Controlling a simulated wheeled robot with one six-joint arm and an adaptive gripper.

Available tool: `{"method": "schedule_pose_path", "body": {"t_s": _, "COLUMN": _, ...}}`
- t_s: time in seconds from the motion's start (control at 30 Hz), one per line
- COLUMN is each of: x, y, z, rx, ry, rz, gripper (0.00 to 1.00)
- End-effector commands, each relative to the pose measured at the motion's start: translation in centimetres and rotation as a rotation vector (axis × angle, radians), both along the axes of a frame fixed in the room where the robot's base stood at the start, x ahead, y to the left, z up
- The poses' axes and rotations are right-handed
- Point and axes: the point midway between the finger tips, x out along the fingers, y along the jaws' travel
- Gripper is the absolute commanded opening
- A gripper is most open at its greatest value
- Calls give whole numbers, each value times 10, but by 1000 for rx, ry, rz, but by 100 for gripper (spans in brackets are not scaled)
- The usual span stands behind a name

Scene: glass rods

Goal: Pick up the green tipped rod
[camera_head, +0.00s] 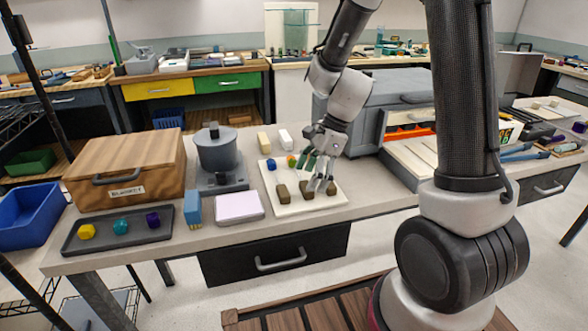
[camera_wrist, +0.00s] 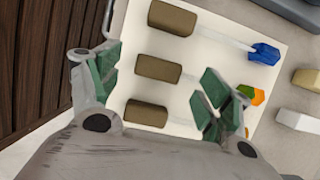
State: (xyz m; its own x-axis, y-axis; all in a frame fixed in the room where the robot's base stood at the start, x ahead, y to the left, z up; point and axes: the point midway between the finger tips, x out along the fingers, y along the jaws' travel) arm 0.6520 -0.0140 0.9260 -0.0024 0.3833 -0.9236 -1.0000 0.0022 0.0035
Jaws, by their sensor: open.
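A white board (camera_wrist: 210,25) holds three brown blocks; clear rods run rightward from them in the wrist view. The upper block (camera_wrist: 172,17) lines up with a blue tip (camera_wrist: 264,54). The middle block (camera_wrist: 158,69) lines up with a patch of green (camera_wrist: 245,91) and orange (camera_wrist: 258,98), partly covered by my right finger. The lower block (camera_wrist: 146,114) has a faint rod; its far end is hidden behind that finger. I cannot tell which rod the green belongs to. My gripper (camera_wrist: 160,75) is open and empty above the board, its green-padded fingers either side of the middle block.
A pale pad (camera_head: 238,207), a blue box (camera_head: 193,209) and a grey device (camera_head: 217,160) stand left of the board. A dark tray (camera_head: 100,238) holds coloured pieces. Cream (camera_head: 264,142) and white (camera_head: 285,138) blocks stand behind. A grey drawer cabinet (camera_head: 375,98) stands right.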

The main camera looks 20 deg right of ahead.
Motion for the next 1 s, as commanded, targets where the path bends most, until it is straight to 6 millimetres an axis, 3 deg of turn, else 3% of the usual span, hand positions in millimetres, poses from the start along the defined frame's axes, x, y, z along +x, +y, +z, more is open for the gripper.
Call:
{"method": "schedule_pose_path", "body": {"t_s": 0.2, "x": -1, "y": 8, "z": -23, "rx": -1, "ry": 0, "rz": 2, "gripper": 79}}
{"method": "schedule_pose_path", "body": {"t_s": 0.43, "x": 0, "y": 9, "z": -24, "rx": -1, "ry": -2, "rz": 2, "gripper": 79}}
{"method": "schedule_pose_path", "body": {"t_s": 0.67, "x": -1, "y": 8, "z": -24, "rx": -1, "ry": 0, "rz": 2, "gripper": 37}}
{"method": "schedule_pose_path", "body": {"t_s": 1.0, "x": -2, "y": 8, "z": -25, "rx": -1, "ry": 3, "rz": 2, "gripper": 35}}
